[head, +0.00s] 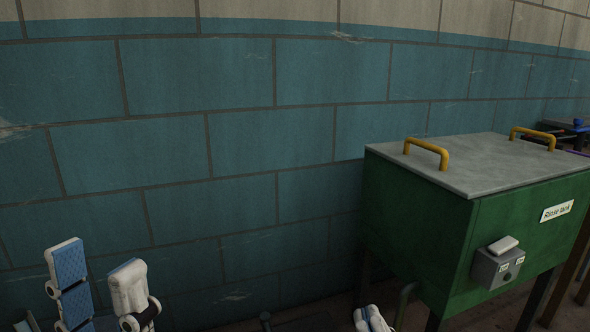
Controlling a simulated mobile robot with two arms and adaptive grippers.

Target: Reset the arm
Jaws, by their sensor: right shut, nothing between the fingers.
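My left gripper (97,262) shows large at the lower left. Its two white fingers stand upright and well apart, with blue pads on the left finger, and nothing is between them. My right gripper (370,316) shows only its white fingertips at the bottom edge, close together and empty, left of the green tank's legs. The rest of both arms is out of view or hidden below the frame.
A green rinse tank (410,220) with a grey lid (470,160) and two yellow handles stands at the right. A grey switch box (497,265) is on its front. A teal block wall (240,150) fills the back. Dark equipment (566,130) sits behind the tank.

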